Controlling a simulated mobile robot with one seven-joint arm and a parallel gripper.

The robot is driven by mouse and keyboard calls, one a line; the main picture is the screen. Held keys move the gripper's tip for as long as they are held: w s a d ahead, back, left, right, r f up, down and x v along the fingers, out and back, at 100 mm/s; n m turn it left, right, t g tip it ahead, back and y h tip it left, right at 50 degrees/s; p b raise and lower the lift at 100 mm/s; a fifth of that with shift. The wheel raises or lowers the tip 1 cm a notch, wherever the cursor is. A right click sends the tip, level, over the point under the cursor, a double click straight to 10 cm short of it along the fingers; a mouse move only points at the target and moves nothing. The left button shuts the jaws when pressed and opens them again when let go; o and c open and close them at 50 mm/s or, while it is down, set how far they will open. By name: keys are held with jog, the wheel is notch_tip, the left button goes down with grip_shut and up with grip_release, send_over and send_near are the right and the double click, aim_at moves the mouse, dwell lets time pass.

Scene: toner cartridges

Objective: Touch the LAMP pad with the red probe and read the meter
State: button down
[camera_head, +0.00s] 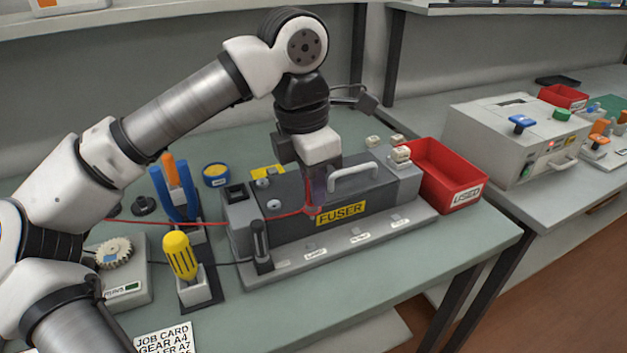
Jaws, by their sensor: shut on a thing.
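My gripper (318,196) points down in front of the fuser unit (385,188), near its yellow FUSER label. It is shut on the red probe (313,210), of which only a little red shows at the fingertips. A red lead (160,223) runs from the probe to the left. A row of small white labels lies on the grey base plate (340,262) in front of the fuser; the one that seems to read LAMP (314,253) is below my gripper, apart from it. A black probe (261,243) stands upright at the plate's left. I cannot make out a meter reading.
A yellow screwdriver (180,256) and blue-handled tool (176,195) stand in holders at left. A grey box with a gear (113,250) is beside them. A red USED bin (448,170) adjoins the fuser's right end. A job card (165,338) lies in front.

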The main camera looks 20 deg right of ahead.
aim_at(313, 211)
jog(key=shift+f+b, duration=1.9)
jog(key=shift+f, duration=0.95)
jog(key=shift+f+b, duration=0.6)
jog(key=shift+b, duration=0.1)
jog(key=shift+r+p, duration=2.5)
jog(key=shift+r, duration=1)
notch_tip(313, 211, up, 17)
jog(key=p, duration=1.7)
jog(key=shift+f, duration=0.15)
jog(key=shift+d, duration=0.1)
